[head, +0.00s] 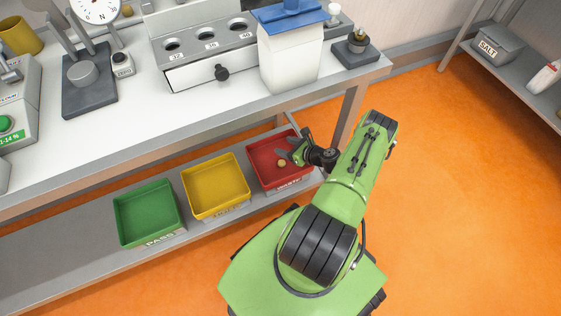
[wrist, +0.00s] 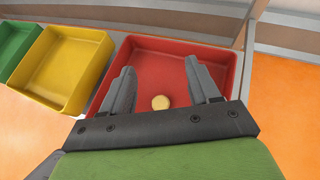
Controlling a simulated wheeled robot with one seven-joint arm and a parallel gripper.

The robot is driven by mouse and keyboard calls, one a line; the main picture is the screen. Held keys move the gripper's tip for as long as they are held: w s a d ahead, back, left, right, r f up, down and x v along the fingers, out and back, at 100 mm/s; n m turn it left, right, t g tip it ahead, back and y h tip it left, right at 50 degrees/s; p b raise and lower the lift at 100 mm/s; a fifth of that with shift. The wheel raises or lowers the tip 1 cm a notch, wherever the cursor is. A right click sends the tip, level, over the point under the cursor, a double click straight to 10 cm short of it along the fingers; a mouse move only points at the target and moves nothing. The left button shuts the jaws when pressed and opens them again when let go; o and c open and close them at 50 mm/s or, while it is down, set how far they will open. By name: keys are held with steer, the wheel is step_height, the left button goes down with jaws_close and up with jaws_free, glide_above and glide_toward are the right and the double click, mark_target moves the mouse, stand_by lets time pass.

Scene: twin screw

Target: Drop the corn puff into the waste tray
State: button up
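The corn puff (head: 281,163) is a small round yellow-tan piece. It shows against the floor of the red waste tray (head: 265,146) on the lower shelf, and it appears to lie there. My gripper (head: 287,147) is over the tray, reaching in from the right. In the wrist view, the two grey fingers of my gripper (wrist: 160,66) are spread wide apart. The corn puff (wrist: 160,102) shows between them with a gap on both sides, touching neither. The red tray (wrist: 170,43) fills the middle of that view.
A yellow tray (head: 216,208) and a green tray (head: 147,238) stand to the left on the same shelf (head: 60,270). The bench top (head: 150,125) overhangs behind, and a bench leg (head: 350,118) stands close to my gripper. Open orange floor lies at right.

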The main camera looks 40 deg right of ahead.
steer(key=shift+s, duration=0.1)
steer(key=p+v, duration=0.4)
steer(key=v, duration=1.1)
steer(key=shift+s+p, duration=0.35)
steer(key=shift+d, duration=0.1)
